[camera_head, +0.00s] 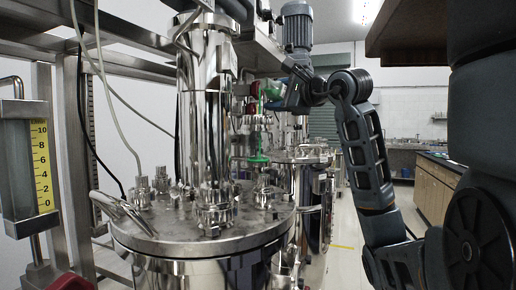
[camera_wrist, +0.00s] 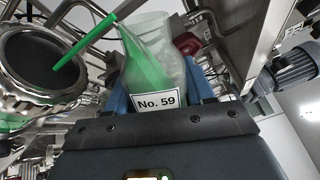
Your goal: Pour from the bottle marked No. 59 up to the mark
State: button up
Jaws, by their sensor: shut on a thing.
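A clear bottle (camera_wrist: 158,62) with a "No. 59" label and green liquid is tilted in my gripper (camera_wrist: 160,88), whose blue fingers are shut on it from both sides. A thin straight green stream (camera_wrist: 85,40) runs from near its mouth to a round, dark, metal-rimmed opening (camera_wrist: 40,65). In the head view my gripper (camera_head: 282,98) is small beyond the steel column; the bottle's green liquid (camera_head: 274,103) shows beside it. A green patch (camera_head: 258,158) lies below. A gauge with a yellow 0 to 10 scale (camera_head: 42,160) stands at left; its liquid level is unclear.
A shiny steel vessel lid (camera_head: 200,235) with fittings and a tall steel column (camera_head: 205,100) fills the foreground. Steel frame posts (camera_head: 75,140) stand at left. A dark overhang (camera_head: 405,30) is at upper right. The floor (camera_head: 345,235) between vessels and the right-hand cabinets is clear.

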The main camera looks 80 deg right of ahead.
jog(key=shift+n+b, duration=0.5)
jog(key=shift+b, duration=0.45)
dwell(1.6)
jog(key=shift+r+n+b, duration=0.4)
jog(key=shift+n+b, duration=0.6)
jog(key=shift+b, duration=0.8)
dwell(3.7)
